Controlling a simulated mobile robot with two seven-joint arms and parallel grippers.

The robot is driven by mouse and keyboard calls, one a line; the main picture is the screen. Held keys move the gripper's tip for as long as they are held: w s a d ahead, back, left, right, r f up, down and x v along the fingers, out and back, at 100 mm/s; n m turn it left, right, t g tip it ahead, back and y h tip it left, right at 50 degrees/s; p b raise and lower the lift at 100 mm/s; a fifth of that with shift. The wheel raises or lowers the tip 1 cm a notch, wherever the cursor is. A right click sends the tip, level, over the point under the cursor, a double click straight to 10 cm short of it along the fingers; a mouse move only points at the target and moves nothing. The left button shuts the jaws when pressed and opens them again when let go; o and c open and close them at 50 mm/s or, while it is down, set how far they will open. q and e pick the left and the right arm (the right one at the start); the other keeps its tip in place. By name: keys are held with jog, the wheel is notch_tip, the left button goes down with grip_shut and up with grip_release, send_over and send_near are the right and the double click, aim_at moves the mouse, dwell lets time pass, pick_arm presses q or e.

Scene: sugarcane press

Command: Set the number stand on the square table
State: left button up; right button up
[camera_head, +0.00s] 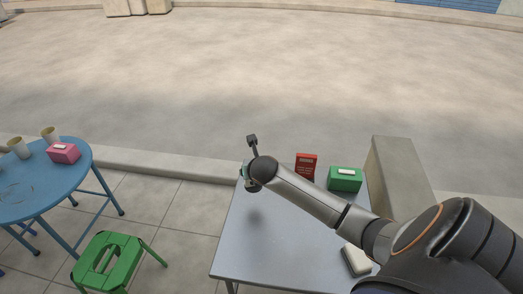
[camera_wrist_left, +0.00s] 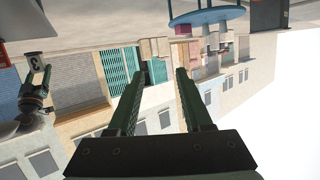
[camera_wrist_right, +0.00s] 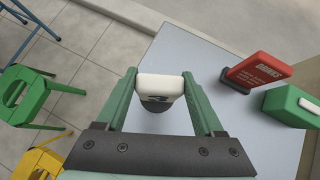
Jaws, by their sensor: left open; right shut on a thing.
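The number stand (camera_wrist_right: 160,87) is a small white piece with a dark mark and a dark rounded lower part. My right gripper (camera_wrist_right: 159,80) is shut on it, a fingertip at each side. The grey square table (camera_head: 265,245) lies below it. In the head view, my right gripper (camera_head: 246,178) is over the table's far left part, and my own wrist hides most of the stand. A shadow falls on the bare tabletop. The stand also shows small in the left wrist view (camera_wrist_left: 36,58). My left gripper (camera_wrist_left: 158,75) is open and empty, away from the table.
A red sign (camera_head: 306,166) and green box (camera_head: 345,179) stand at the table's far side. A white object (camera_head: 356,259) lies near my right arm. A concrete block (camera_head: 400,175) borders the right. A green stool (camera_head: 115,250) and blue round table (camera_head: 75,178) stand left.

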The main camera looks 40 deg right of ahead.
jog(key=d+f, duration=0.1)
jog(key=f+b, duration=0.1)
jog(key=shift+w+d+f, duration=0.35)
jog(key=shift+d, duration=0.05)
jog(key=d+f+b, duration=0.1)
jog(key=f, duration=0.1)
jog(key=f+b, duration=0.1)
jog(key=f, duration=0.1)
jog(key=w+d+f+b, duration=0.1)
jog(key=f, duration=0.1)
jog(key=shift+d+f+b, duration=0.1)
jog(key=shift+d+b, duration=0.25)
pick_arm(q)
jog(key=s+r+m+t+h, duration=0.2)
jog(key=r+m+h, duration=0.1)
jog(key=r, duration=0.5)
jog(key=s+d+r+m+t+h, duration=0.1)
jog(key=s+r+m+t+h, duration=0.1)
jog(key=r, duration=0.7)
jog(key=s+d+r+m+t+h, duration=0.1)
jog(key=r+m+t+h, duration=0.3)
jog(key=r+h, duration=0.2)
notch_tip(320, 180, up, 2)
jog(key=shift+s+r, duration=0.25)
jog(key=shift+s, duration=0.15)
pick_arm(e)
jog(key=o, duration=1.4)
jog(key=shift+f, duration=0.1)
